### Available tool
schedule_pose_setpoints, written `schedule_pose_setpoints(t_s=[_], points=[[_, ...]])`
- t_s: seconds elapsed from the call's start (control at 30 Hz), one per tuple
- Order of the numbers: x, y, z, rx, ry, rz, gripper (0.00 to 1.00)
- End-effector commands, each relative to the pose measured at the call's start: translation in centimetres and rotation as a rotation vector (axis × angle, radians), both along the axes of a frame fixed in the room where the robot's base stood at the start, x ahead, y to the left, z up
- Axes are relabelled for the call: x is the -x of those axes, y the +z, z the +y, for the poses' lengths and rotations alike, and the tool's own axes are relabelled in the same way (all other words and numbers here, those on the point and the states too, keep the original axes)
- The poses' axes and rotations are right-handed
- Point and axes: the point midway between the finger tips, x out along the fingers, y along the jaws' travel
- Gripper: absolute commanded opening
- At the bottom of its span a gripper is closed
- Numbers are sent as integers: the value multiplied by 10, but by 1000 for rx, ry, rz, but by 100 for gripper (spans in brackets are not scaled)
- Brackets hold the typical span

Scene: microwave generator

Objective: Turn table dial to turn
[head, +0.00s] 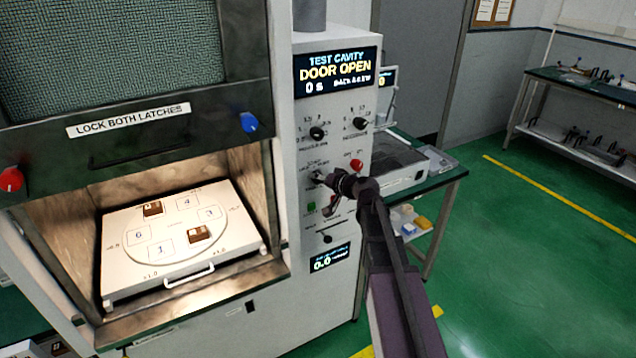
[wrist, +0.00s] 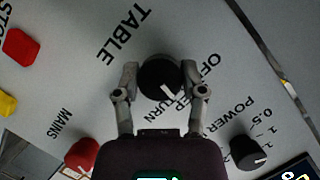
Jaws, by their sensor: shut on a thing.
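The table dial is a round black knob (wrist: 160,80) on the light grey panel, beside the printed word TABLE. In the wrist view its white pointer mark slants to the lower right, towards the partly covered lettering that ends in EP and TURN; OFF is printed further up. My gripper (wrist: 160,88) has one finger on each side of the knob and is shut on it. In the head view my gripper (head: 324,181) is at the control panel (head: 335,130), and it and my arm hide most of the dial.
A red mains knob (wrist: 82,155), a black power knob (wrist: 246,152) and a red button (wrist: 20,46) are close by. The display (head: 336,72) reads DOOR OPEN. The open cavity holds a numbered turntable (head: 175,250) with two brown blocks. Green floor (head: 530,240) is clear at right.

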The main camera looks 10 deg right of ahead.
Motion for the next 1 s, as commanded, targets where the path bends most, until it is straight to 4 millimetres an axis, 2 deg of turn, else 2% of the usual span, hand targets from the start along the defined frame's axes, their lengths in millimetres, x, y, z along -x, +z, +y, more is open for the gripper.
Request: schedule_pose_setpoints(t_s=[0.5,0.7,1.0], points=[[1,-4,1,-441,5,146,6],[1,-2,1,-551,5,182,6],[1,-1,1,-618,4,205,6]])
